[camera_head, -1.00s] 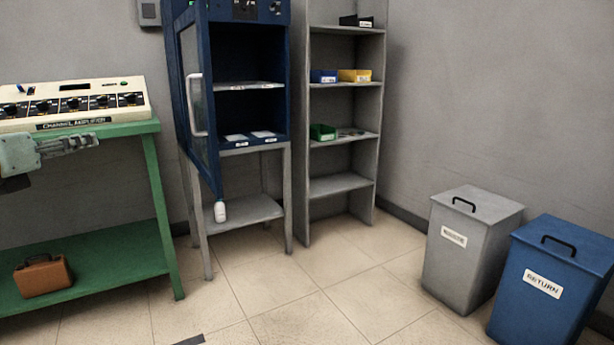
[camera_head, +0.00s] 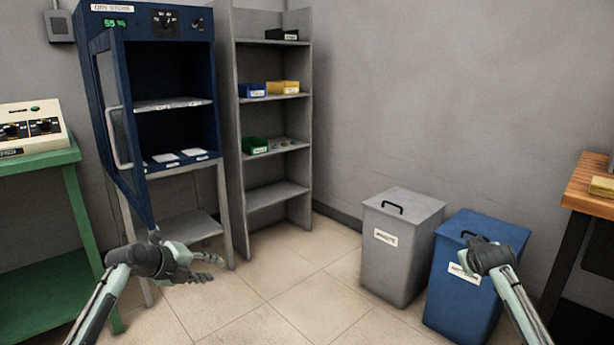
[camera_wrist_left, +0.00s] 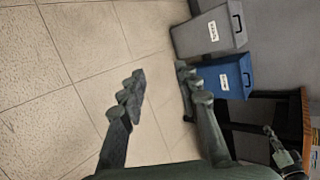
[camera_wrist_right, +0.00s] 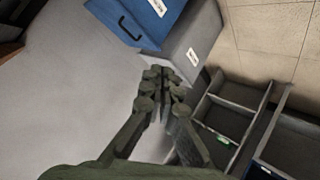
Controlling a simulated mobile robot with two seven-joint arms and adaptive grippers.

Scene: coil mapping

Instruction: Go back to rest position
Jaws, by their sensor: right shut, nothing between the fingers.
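My left gripper (camera_head: 207,268) is in the lower left of the head view, in front of the blue cabinet's stand, fingers pointing right. In the left wrist view the fingers (camera_wrist_left: 160,72) are spread apart over the floor with nothing between them. My right gripper (camera_head: 482,246) is at the lower right of the head view, overlapping the blue bin's front; its fingers are mostly hidden there. In the right wrist view its fingertips (camera_wrist_right: 166,76) are together and hold nothing.
The blue cabinet (camera_head: 96,42) has its door open. A grey shelf (camera_head: 272,197) holds small bins. A grey bin (camera_head: 390,265) and blue return bin (camera_head: 455,305) stand on the floor. A green table (camera_head: 75,200) is left, a wooden table (camera_head: 590,172) right. Floor between is clear.

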